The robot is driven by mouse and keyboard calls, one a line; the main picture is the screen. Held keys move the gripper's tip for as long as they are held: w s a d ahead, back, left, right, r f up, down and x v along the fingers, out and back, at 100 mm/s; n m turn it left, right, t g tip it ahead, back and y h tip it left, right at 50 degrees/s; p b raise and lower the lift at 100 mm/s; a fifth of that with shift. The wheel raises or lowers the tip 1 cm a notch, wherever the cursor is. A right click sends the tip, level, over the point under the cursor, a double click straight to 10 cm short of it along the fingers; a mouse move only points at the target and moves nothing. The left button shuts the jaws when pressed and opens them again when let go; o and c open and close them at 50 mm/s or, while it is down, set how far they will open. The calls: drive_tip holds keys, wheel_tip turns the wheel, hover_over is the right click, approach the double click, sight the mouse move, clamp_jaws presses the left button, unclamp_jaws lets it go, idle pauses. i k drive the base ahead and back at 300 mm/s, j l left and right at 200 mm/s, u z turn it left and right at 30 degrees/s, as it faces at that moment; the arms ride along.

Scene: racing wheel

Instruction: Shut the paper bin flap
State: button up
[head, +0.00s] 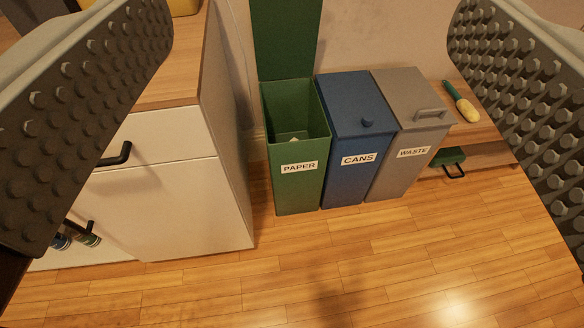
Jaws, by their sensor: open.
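The green paper bin (298,190) stands on the floor at the middle of the view, its label reading PAPER. Its green flap (286,40) is up, standing upright at the back of the bin against the wall; its top is cut off by the picture edge. The bin's inside shows, with something small and pale in it. My gripper (310,110) is open and empty, its two studded fingers wide apart at the left and right edges. The fingers are near the camera, apart from the bin and flap.
A blue CANS bin (352,185) and a grey WASTE bin (396,175), both lidded, stand to the right. A white cabinet (170,205) with a wooden top is close on the left. A low wooden shelf (485,125) holds a brush (460,100). The wooden floor (330,270) in front is clear.

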sight(286, 34)
drive_tip(key=i+j, duration=0.1)
drive_tip(key=i, duration=1.1)
